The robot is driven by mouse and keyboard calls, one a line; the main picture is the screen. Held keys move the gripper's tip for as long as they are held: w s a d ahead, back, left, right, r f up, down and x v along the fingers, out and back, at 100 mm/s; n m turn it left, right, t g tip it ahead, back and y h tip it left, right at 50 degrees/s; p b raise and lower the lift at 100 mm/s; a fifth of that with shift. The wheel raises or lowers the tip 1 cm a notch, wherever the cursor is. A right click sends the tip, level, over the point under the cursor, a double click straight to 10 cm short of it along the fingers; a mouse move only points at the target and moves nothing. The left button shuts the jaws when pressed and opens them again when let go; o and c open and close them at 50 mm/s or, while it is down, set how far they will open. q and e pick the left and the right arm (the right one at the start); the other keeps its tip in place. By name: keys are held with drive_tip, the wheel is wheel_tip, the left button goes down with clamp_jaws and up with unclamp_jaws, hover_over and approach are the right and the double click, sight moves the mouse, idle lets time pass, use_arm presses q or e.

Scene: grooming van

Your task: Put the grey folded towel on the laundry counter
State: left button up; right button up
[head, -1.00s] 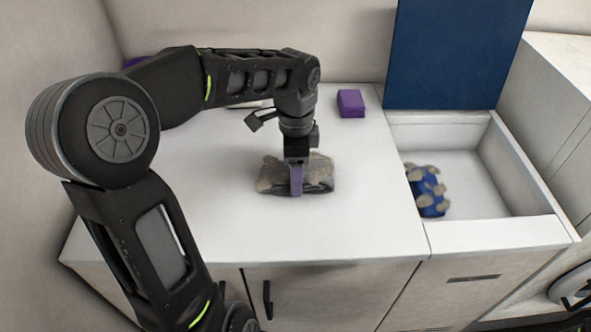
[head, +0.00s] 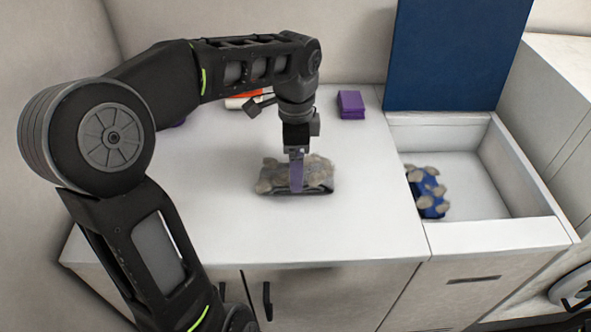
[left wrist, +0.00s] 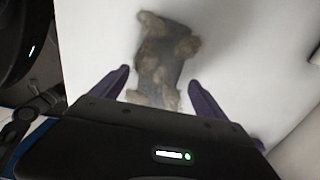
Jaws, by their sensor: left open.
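The grey folded towel (head: 318,177), mottled with tan fluffy patches, lies flat on the white laundry counter (head: 220,225). My left gripper (head: 297,188) is above the towel, pointing down, and partly hides it in the head view. In the left wrist view the purple fingers of the left gripper (left wrist: 158,85) are spread wide, with the towel (left wrist: 170,60) between and beyond them and nothing held. The jaws are open. My right gripper is in neither view.
A purple folded item (head: 351,104) lies at the back of the counter. An orange and white item (head: 243,101) is partly hidden behind my arm. To the right is a white basin (head: 495,232) holding a blue, tan-patched item (head: 428,192), with a blue panel (head: 455,55) behind. The counter's front is clear.

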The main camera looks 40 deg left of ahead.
use_arm(q)
wheel_tip(320, 180, up, 6)
drive_tip(key=shift+f, duration=0.1)
wheel_tip(320, 180, up, 3)
drive_tip(key=p, duration=0.3)
drive_tip(key=shift+f, duration=0.1)
